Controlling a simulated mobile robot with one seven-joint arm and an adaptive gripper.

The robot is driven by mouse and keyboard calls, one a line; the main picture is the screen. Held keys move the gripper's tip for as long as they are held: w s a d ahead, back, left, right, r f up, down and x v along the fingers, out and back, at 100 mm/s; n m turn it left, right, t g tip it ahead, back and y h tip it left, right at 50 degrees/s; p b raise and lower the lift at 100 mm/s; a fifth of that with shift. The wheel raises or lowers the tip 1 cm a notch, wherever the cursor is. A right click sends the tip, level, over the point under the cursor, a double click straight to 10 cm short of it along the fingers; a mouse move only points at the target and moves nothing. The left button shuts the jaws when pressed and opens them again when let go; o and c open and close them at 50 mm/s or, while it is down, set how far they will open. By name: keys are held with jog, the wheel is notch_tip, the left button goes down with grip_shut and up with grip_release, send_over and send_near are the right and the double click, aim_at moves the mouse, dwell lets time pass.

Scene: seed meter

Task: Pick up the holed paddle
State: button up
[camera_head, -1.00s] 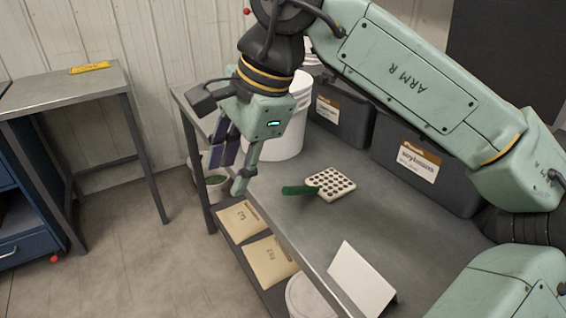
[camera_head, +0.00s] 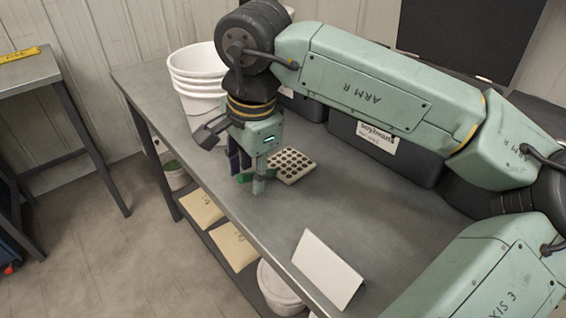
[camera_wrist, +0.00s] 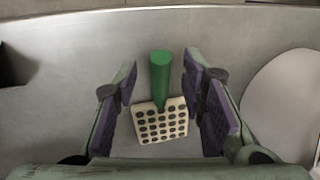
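The holed paddle (camera_head: 293,166) lies on the grey bench. It has a cream square plate with rows of dark holes and a green handle. In the wrist view the plate (camera_wrist: 160,121) lies between and below my fingers, and the green handle (camera_wrist: 161,72) points away toward the bench edge. My gripper (camera_head: 253,186) is open and points down over the handle side of the paddle. Its two purple-padded fingers (camera_wrist: 168,104) stand well apart, one on each side of the paddle, with nothing between the pads that I can see held. In the head view the fingers partly hide the handle.
White buckets (camera_head: 197,80) stand at the bench's back left. Dark bins (camera_head: 385,150) line the back. A white folded card (camera_head: 327,270) stands near the front edge. Packets (camera_head: 233,246) and a lidded tub (camera_head: 280,290) sit below the bench (camera_head: 240,205). Bench right of the paddle is clear.

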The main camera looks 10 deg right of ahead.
jog(key=shift+w+a+f, duration=0.1)
jog(key=shift+w+f, duration=0.1)
jog(key=shift+f, duration=0.8)
grip_shut()
